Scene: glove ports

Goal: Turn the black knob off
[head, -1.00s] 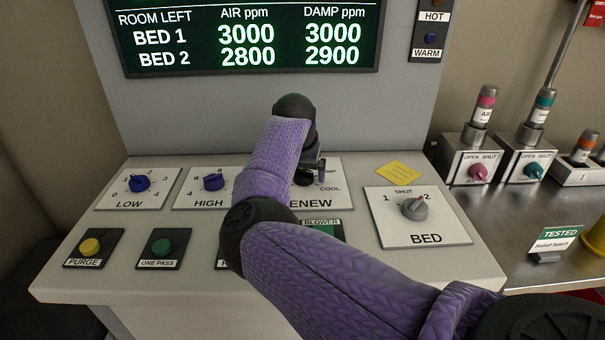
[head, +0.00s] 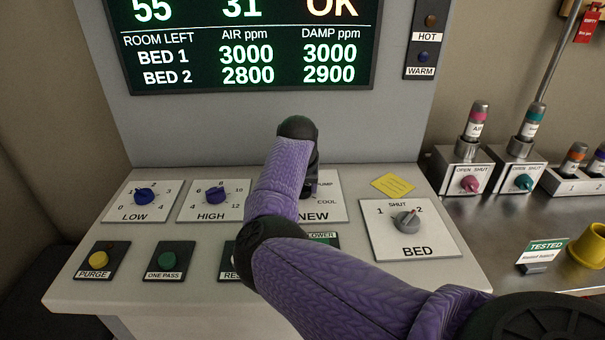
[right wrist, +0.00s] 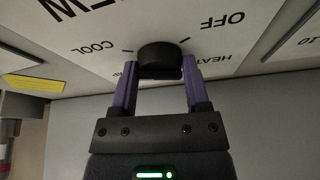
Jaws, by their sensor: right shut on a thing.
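The black knob (right wrist: 160,58) shows in the right wrist view on a white plate (right wrist: 215,38) marked COOL, OFF and HEAT. My right gripper (right wrist: 159,72) is shut on it, with one purple finger on each side. Which mark the knob points at I cannot tell. In the head view my right arm covers the knob and most of its plate (head: 328,208). Only a dark part of my right gripper (head: 311,180) shows there, beside the purple forearm. My left gripper is not in view.
Blue LOW (head: 145,196) and HIGH (head: 214,195) knobs sit left of my arm, and a grey BED knob (head: 406,222) sits right. Push buttons, including yellow PURGE (head: 98,259), line the front. A display (head: 245,45) stands behind. Valves (head: 470,184) stand at right.

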